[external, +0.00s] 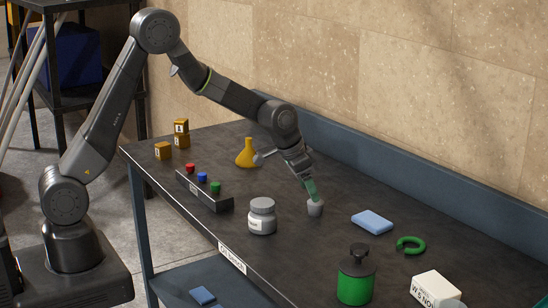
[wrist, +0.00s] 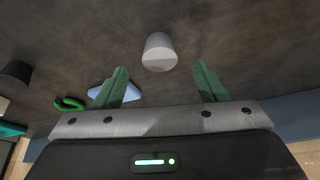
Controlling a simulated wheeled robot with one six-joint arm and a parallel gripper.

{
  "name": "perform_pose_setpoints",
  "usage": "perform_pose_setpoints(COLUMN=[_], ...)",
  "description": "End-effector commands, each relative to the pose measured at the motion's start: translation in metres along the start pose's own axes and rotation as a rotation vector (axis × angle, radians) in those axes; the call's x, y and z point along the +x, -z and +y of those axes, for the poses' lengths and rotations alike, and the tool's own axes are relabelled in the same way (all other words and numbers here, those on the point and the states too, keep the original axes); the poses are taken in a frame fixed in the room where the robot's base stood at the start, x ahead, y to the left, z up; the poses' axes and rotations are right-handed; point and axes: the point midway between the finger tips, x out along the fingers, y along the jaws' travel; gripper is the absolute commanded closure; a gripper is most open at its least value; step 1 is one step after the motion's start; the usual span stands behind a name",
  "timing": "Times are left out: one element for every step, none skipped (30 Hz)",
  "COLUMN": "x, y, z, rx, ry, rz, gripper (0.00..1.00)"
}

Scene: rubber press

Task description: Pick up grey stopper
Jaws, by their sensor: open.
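The grey stopper (external: 315,208) stands on the dark bench top near the middle in the external view. It also shows in the wrist view (wrist: 159,53), as a light grey tapered piece just beyond the fingertips and between their lines. My gripper (external: 311,190) points down at the stopper, with its green fingers right at or just above it in the external view. In the wrist view my gripper (wrist: 162,78) has its two green fingers wide apart with nothing between them. Whether a finger touches the stopper cannot be told.
A grey-lidded jar (external: 262,218) stands left of the stopper. A green container with black top (external: 356,278) and a white box (external: 437,291) are nearer. A yellow flask (external: 247,154) stands behind.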

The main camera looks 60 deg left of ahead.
Motion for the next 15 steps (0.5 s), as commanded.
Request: perform_pose_setpoints(x=[0.003, 0.005, 0.006, 0.007, 0.008, 0.01, 0.013, 0.015, 0.02, 0.024, 0.028, 0.032, 0.036, 0.04, 0.045], y=[0.0, 0.0, 0.0, 0.0, 0.0, 0.001, 0.001, 0.001, 0.002, 0.002, 0.003, 0.003, 0.003, 0.003, 0.003], z=[0.0, 0.0, 0.0, 0.0, 0.0, 0.0, 0.0, 0.0, 0.001, 0.001, 0.001, 0.001, 0.001, 0.001, 0.001], rx=[0.0, 0.0, 0.0, 0.0, 0.0, 0.0, 0.0, 0.0, 0.0, 0.0, 0.0, 0.0, 0.0, 0.0, 0.0], ry=[0.0, 0.0, 0.0, 0.0, 0.0, 0.0, 0.0, 0.0, 0.0, 0.0, 0.0, 0.0, 0.0, 0.0, 0.0], rz=[-0.001, -0.001, 0.0, 0.0, 0.0, 0.0, 0.0, -0.002, -0.003, -0.002, -0.002, -0.003, -0.003, -0.003, -0.002], gripper=[0.34, 0.34, 0.34, 0.34, 0.34, 0.34, 0.34, 0.34, 0.34, 0.34, 0.34, 0.34, 0.34, 0.34, 0.34])
